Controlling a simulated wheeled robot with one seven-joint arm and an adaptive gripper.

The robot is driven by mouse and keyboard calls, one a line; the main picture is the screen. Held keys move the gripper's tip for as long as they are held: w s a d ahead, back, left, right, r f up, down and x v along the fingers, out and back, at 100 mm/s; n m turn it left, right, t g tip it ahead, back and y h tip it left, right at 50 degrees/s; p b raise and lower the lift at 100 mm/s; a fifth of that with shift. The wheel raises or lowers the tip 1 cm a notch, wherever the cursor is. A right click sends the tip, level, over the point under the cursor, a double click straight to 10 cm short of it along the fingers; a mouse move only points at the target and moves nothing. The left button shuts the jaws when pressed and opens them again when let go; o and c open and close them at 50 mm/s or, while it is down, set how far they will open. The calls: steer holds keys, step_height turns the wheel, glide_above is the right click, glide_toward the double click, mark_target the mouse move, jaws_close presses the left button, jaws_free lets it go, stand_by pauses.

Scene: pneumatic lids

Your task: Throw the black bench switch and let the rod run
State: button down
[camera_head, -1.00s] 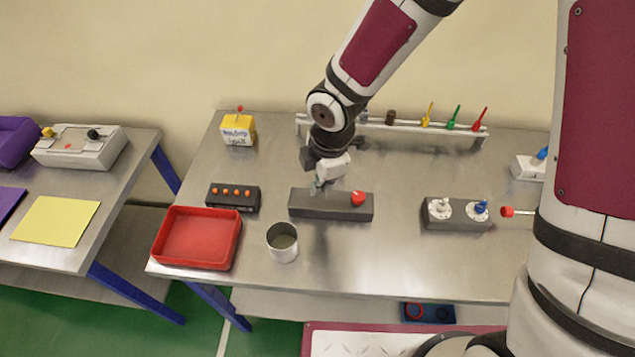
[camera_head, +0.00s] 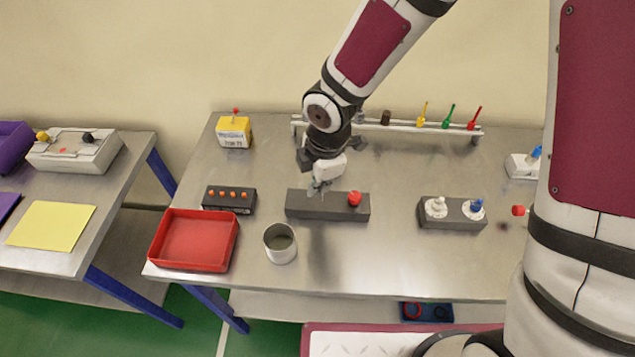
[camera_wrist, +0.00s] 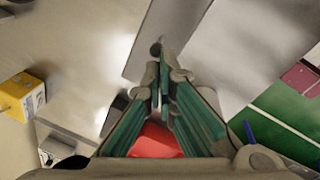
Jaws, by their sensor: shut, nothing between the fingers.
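My gripper (camera_head: 318,186) is shut and empty, its fingertips low over the left part of a long dark block (camera_head: 300,210); whether they touch it I cannot tell. A red knob (camera_head: 354,199) sits on the block's right end. I cannot pick out a black switch on the block; the fingers cover part of its top. In the wrist view the green-padded fingers (camera_wrist: 165,75) are close together, with a small dark spot (camera_wrist: 156,48) just past their tips. The rod's red tip (camera_head: 518,210) shows at right; its shaft is not clearly seen beside my arm.
A block with white and blue knobs (camera_head: 452,213) stands right. A metal cup (camera_head: 281,257), red tray (camera_head: 155,258), box with orange knobs (camera_head: 228,208) and yellow box (camera_head: 233,140) stand left. A rack (camera_head: 400,126) runs behind. The front middle is clear.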

steer(key=shift+r, duration=0.1)
stand_by(0.4)
steer(key=shift+r+p, duration=0.55)
steer(key=shift+r, duration=0.2)
steer(key=s+a+r, duration=0.3)
steer(key=r, duration=0.7)
steer(key=shift+a+r, duration=0.15)
steer(key=shift+r, duration=0.25)
steer(key=shift+w, duration=0.1)
